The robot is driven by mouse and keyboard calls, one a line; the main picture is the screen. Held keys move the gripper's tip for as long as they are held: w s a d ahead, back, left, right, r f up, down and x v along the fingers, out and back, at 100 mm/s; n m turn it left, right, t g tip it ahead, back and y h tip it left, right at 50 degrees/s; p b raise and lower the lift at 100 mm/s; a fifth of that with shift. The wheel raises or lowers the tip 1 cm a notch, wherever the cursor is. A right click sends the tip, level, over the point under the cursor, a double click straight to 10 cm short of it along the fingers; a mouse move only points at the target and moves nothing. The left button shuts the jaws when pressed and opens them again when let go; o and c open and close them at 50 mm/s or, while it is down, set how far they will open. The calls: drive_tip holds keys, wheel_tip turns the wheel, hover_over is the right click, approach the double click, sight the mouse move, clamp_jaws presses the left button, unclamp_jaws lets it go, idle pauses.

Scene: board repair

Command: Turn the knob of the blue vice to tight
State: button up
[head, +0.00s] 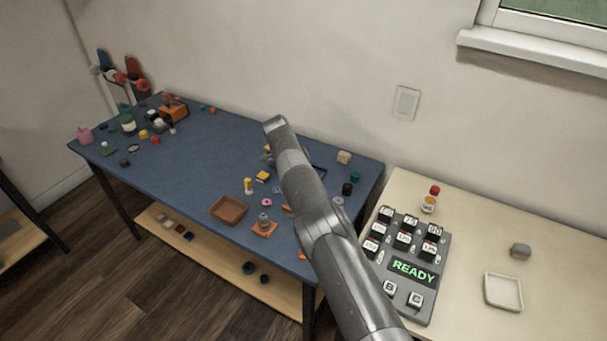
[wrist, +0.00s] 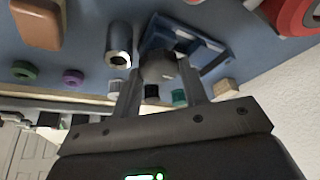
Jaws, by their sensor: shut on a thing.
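In the wrist view the blue vice (wrist: 212,50) stands at the upper middle as an angled blue frame. Its rounded grey knob (wrist: 158,67) faces me. My gripper (wrist: 160,76) has one finger on each side of the knob and is shut on it. The knob's turn position cannot be read. In the head view a dark blue edge of the vice (head: 319,169) shows just right of my arm. My arm hides the knob and my fingertips there.
A hollow metal cylinder (wrist: 119,45) stands close beside my left finger in the wrist view. Green (wrist: 179,97) and pale (wrist: 225,88) pieces lie near the right finger. A brown tray (head: 229,209) sits on the blue table (head: 200,165). The table's middle left is clear.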

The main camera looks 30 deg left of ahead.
drive_tip(key=shift+s, duration=0.1)
drive_tip(key=o, duration=1)
drive_tip(key=shift+c, duration=0.2)
wheel_tip(320, 180, up, 4)
drive_tip(key=shift+f, duration=0.1)
drive_tip(key=shift+d+r, duration=0.15)
drive_tip(key=shift+r, duration=0.1)
drive_tip(key=w+d+r, duration=0.2)
drive_tip(key=d+r, duration=0.4)
drive_tip(key=d, duration=0.5)
drive_tip(key=shift+r, duration=0.3)
drive_tip(key=shift+w+d, duration=0.1)
